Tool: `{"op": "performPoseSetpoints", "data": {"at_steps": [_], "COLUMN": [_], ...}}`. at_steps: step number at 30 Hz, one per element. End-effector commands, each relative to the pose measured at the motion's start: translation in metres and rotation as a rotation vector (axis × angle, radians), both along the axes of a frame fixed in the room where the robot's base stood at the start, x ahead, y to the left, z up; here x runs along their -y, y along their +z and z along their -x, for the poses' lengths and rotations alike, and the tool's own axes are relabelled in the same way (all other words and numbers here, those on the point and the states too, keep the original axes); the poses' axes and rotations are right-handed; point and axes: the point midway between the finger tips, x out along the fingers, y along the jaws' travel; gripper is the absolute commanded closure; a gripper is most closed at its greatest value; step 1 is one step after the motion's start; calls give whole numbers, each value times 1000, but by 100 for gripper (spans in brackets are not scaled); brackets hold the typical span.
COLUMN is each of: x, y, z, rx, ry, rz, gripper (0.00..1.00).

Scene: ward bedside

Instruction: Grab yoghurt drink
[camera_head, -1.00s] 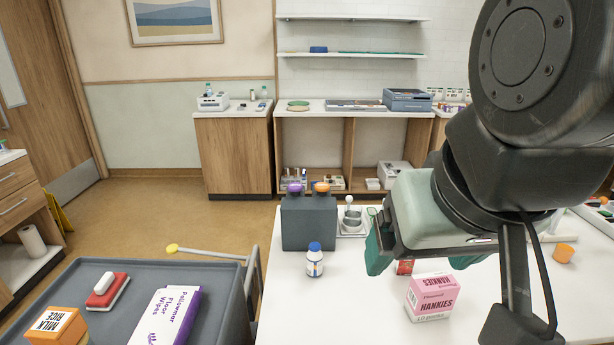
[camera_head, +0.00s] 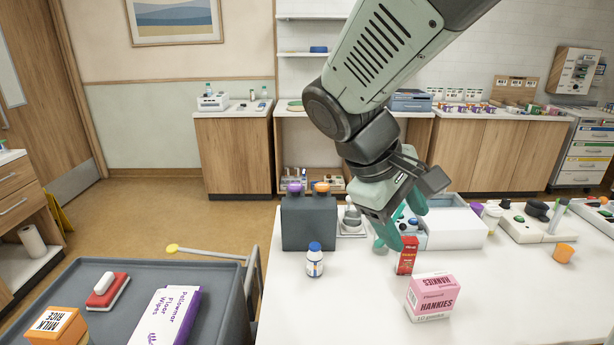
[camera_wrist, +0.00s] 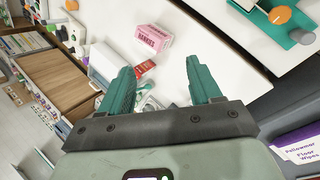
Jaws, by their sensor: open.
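A small white bottle with a blue cap (camera_head: 315,262) stands upright on the white table, left of the middle. It looks like the yoghurt drink, but its label is too small to read. I cannot make it out in the wrist view. My gripper (camera_head: 402,218) is above the table, to the right of the bottle and apart from it. Its teal fingers are open, and in the wrist view the gripper (camera_wrist: 160,66) holds nothing between them. A red box (camera_head: 407,256) stands just below the fingers in the head view; it also shows between them in the wrist view (camera_wrist: 144,66).
A pink hankies box (camera_head: 432,298) stands near the front. A dark grey block with purple and orange tops (camera_head: 309,223) stands behind the bottle. A white bin (camera_head: 455,231) and an orange cup (camera_head: 563,253) are to the right. A grey cart (camera_head: 228,300) adjoins on the left.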

Motion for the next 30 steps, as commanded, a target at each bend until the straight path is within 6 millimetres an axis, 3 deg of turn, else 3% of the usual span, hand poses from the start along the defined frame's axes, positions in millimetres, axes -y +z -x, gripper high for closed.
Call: {"op": "performPoseSetpoints", "data": {"at_steps": [1, 8, 15, 19, 24, 30], "x": [-4, -26, -81, -119, -157, -170], "y": [-12, -58, -119, -154, -188, -208], "z": [-18, -94, -164, -189, -205, -209], "rx": [-54, -232, -366, -406, -425, -429], "ry": [65, 362, 701, 870, 1017, 1068], "rz": [82, 470, 909, 1132, 1326, 1394], "gripper": [37, 37, 37, 37, 37, 37]}}
